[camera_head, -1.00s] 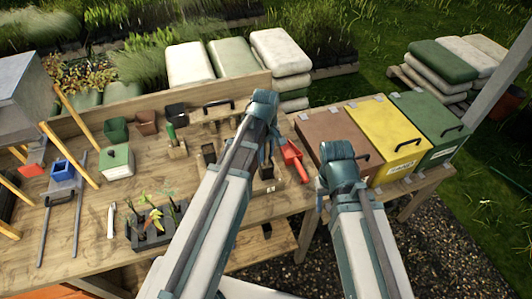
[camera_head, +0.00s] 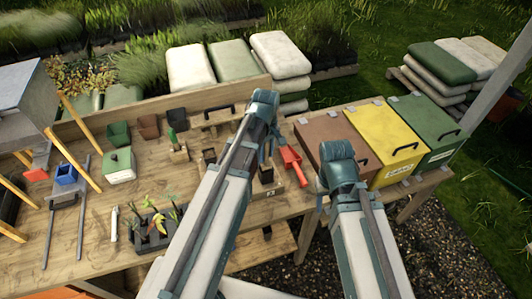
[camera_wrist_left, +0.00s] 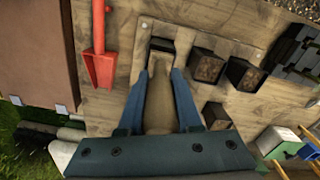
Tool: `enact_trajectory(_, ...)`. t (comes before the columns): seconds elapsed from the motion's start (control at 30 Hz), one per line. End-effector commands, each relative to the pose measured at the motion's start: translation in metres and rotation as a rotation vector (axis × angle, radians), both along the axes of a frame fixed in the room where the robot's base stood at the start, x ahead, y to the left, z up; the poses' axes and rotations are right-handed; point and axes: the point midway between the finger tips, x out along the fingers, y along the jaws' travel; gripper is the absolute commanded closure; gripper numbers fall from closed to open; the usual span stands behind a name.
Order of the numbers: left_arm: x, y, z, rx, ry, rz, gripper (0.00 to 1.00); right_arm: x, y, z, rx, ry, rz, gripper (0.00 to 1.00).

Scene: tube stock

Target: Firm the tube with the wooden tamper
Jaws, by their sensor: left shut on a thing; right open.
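My left gripper (camera_head: 264,152) is over the right part of the wooden bench. In the left wrist view its two blue fingers (camera_wrist_left: 160,85) are shut on the pale wooden tamper (camera_wrist_left: 158,108). The tamper's far end lies over or against a dark square tube (camera_wrist_left: 163,44); I cannot tell whether it is inside. This tube also shows in the head view (camera_head: 266,174), just below the gripper. Several other dark square tubes stand close by, such as one filled with brown soil (camera_wrist_left: 206,66). My right gripper (camera_head: 321,190) is open and empty off the bench's front edge.
A red scoop (camera_head: 292,163) lies right of my left gripper. Brown, yellow (camera_head: 386,143) and green lidded bins stand at the right. A seedling tray (camera_head: 152,236), a green-lidded box (camera_head: 119,166) and small pots are to the left.

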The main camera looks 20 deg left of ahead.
Motion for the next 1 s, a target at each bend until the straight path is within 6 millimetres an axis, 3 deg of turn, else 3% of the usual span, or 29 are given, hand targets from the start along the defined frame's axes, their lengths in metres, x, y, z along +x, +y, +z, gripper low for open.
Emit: enact_trajectory(1.0, 0.0, 0.0, 0.061, 0.0, 0.0, 0.0, 1.0, 0.0, 0.0, 0.061, 0.001, 0.001, -0.004, 0.5)
